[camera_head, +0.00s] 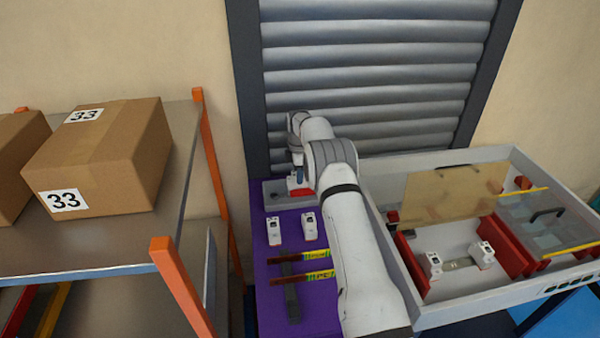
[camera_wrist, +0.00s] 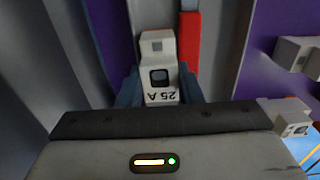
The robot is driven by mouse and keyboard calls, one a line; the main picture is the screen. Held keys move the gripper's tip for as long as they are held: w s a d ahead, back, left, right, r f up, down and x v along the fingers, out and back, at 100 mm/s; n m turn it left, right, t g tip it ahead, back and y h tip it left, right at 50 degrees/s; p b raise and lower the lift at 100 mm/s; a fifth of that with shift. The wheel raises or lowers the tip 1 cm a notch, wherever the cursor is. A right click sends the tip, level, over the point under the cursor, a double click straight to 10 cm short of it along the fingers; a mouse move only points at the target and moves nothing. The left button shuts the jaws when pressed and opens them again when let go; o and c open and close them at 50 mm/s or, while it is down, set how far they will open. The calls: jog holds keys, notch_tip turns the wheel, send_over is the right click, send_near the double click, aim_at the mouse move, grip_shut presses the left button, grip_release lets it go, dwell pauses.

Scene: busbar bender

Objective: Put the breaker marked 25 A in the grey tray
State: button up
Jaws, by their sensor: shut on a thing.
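The breaker marked 25 A (camera_wrist: 158,68), white with a dark window, sits between the blue fingers of my gripper (camera_wrist: 160,88) in the wrist view. My gripper is shut on it, and its label reads upside down there. In the head view my gripper (camera_head: 298,173) is at the grey tray (camera_head: 274,200), at the far end of the purple surface. The held breaker is mostly hidden by my arm in that view. I cannot tell whether it touches the tray floor. A red piece (camera_wrist: 189,40) shows beside the breaker.
Two white breakers, one left (camera_head: 273,231) and one right (camera_head: 309,226), stand on the purple surface (camera_head: 270,300). Red-and-yellow-marked strips (camera_head: 302,257) lie nearer. The grey open machine box (camera_head: 470,312) at right holds two more breakers. A shelf with cartons (camera_head: 105,160) stands left; a shutter is behind.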

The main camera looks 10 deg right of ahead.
jog(key=shift+f, duration=0.25)
jog(key=o, duration=1.1)
jog(key=shift+c, duration=0.2)
jog(key=shift+r, duration=0.15)
jog(key=s+r+m+b, duration=0.15)
jog(key=s+r, duration=0.25)
jog(key=r, duration=0.7)
jog(key=s+r+m+b, duration=0.1)
jog(key=s+r+m, duration=0.2)
jog(key=r, duration=0.8)
jog(key=s+r+m+t, duration=0.2)
jog(key=s+r+m, duration=0.35)
jog(key=s, duration=0.75)
jog(key=s+f+m, duration=0.2)
jog(key=s+m, duration=0.2)
jog(key=s, duration=1.1)
jog(key=s+f+m+t, duration=0.1)
jog(key=s+m, duration=0.3)
jog(key=s, duration=1.1)
jog(key=shift+d+f, duration=0.2)
jog(key=shift+f, duration=0.45)
